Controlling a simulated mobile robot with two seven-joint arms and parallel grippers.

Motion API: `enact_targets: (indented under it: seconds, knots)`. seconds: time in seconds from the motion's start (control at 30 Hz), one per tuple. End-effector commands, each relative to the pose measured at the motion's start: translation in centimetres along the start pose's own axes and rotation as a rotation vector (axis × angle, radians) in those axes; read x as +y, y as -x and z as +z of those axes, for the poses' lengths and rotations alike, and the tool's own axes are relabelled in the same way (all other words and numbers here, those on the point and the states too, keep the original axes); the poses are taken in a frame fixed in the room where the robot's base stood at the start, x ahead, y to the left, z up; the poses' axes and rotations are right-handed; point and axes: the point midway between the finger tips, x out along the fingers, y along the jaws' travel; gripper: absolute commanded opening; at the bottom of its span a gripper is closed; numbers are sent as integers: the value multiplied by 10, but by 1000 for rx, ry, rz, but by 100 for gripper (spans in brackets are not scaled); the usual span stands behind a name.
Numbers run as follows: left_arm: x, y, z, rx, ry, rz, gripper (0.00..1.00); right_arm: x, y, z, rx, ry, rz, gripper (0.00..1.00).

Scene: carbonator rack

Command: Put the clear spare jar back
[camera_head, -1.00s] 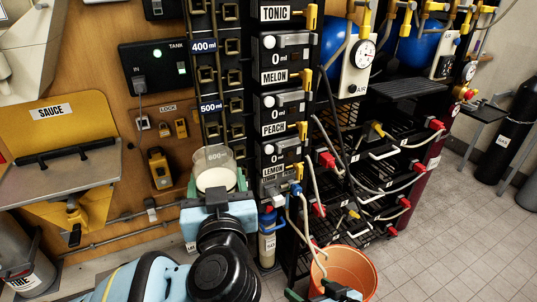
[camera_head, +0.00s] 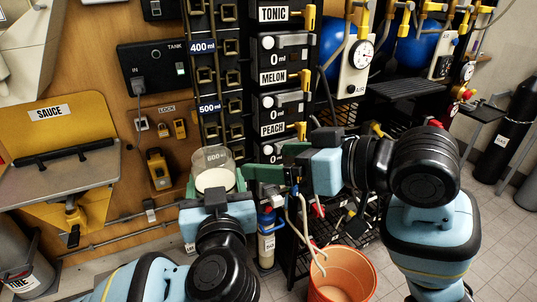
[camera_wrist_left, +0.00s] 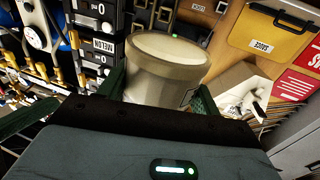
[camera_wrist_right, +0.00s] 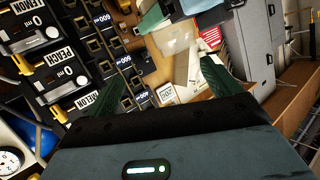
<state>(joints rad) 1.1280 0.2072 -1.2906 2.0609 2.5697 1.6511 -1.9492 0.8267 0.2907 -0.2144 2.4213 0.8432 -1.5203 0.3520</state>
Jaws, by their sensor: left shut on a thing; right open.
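The clear jar (camera_head: 211,160), marked 800, stands roughly upright with whitish contents or a pale lower part. My left gripper (camera_head: 214,188) is shut around its lower part, in front of the labelled rack (camera_head: 207,75). The jar (camera_wrist_left: 165,60) also fills the middle of the left wrist view, between the green fingers. My right gripper (camera_head: 262,180) is open just right of the jar, its fingers pointing left towards it, with a small gap. In the right wrist view, its fingers (camera_wrist_right: 165,88) are spread wide with nothing clearly held between them.
Drawers labelled Tonic, Melon and Peach (camera_head: 280,88) stand right of the rack; my right gripper covers the one below. A black tank panel (camera_head: 152,68), yellow locks (camera_head: 160,168) and a sauce shelf (camera_head: 60,165) are to the left. An orange bucket (camera_head: 343,278) stands on the floor.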

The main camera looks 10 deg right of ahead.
Motion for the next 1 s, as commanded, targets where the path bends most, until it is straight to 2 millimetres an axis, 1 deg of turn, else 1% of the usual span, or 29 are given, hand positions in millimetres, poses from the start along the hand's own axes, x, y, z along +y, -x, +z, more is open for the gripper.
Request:
enact_targets:
  seconds: [0.03, 0.1, 0.23, 0.4, 0.63, 0.77, 1.0]
  knots:
    - [0, 0, -1, 2, 1, 0, 28, -10, 2, -7, -12, 45, -1, 89]
    - [0, 0, -1, 2, 1, 0, 28, -20, 2, -10, -34, 98, 5, 89]
    - [0, 0, -1, 2, 1, 0, 28, -32, 4, -14, -66, 168, 21, 89]
    - [0, 0, -1, 2, 1, 0, 28, -38, 5, -16, -82, 203, 31, 89]
    - [0, 0, -1, 2, 1, 0, 28, -38, 1, -15, -84, 202, 30, 89]
    - [0, 0, -1, 2, 1, 0, 28, -37, -11, -14, -83, 199, 28, 89]
    - [0, 0, -1, 2, 1, 0, 28, -36, -50, -11, -85, 198, 29, 89]
